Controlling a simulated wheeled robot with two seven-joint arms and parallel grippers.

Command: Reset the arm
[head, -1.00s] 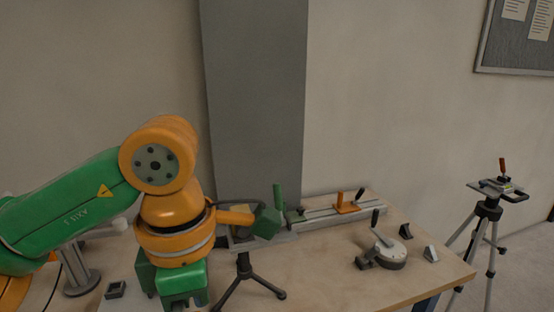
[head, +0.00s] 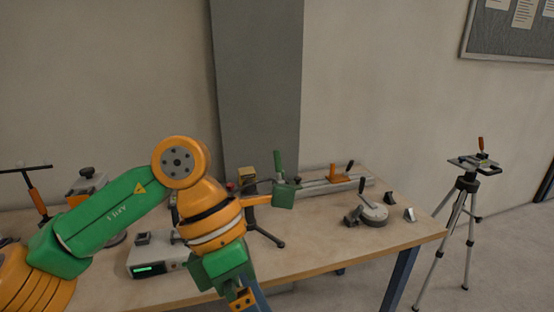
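My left arm (head: 112,214), green with orange joints, comes in from the left and bends down at the wrist. My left gripper (head: 241,298) points down at the bottom edge, in front of the bench's front side. Its fingertips are small and partly cut off, so their opening cannot be told. Nothing is clearly seen in it. My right arm and gripper are not in view.
The wooden bench (head: 325,240) carries a box with a green display (head: 155,266), a rail with an orange carriage (head: 342,178), a round grey device with a lever (head: 373,213) and wedges (head: 410,214). A tripod (head: 467,195) stands right. The bench's front right is clear.

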